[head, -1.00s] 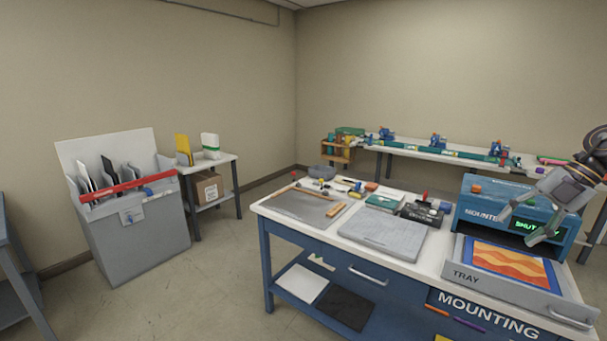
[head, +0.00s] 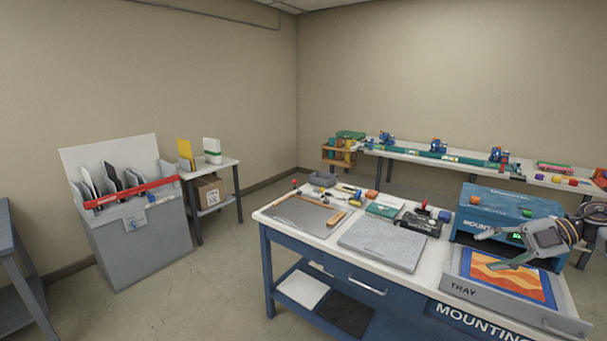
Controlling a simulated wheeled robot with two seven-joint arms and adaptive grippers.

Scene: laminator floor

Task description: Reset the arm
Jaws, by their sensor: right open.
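My right gripper (head: 487,251) comes in from the right edge, open and empty. Its fingers point left, in front of the blue mounting press (head: 490,208), and hide part of its front and lit display. Below it, the grey tray (head: 475,290) sticks out at the front of the press and holds an orange and yellow wavy print with a blue border (head: 545,287). I cannot tell how far the fingers are above the print. My left gripper is not in view.
The white-topped bench (head: 335,244) carries a grey board (head: 384,243), a cutting mat (head: 301,215) and several small tools. A grey bin with a red bar (head: 150,245) stands at left. A back bench (head: 465,160) runs along the wall. The floor between bin and bench is clear.

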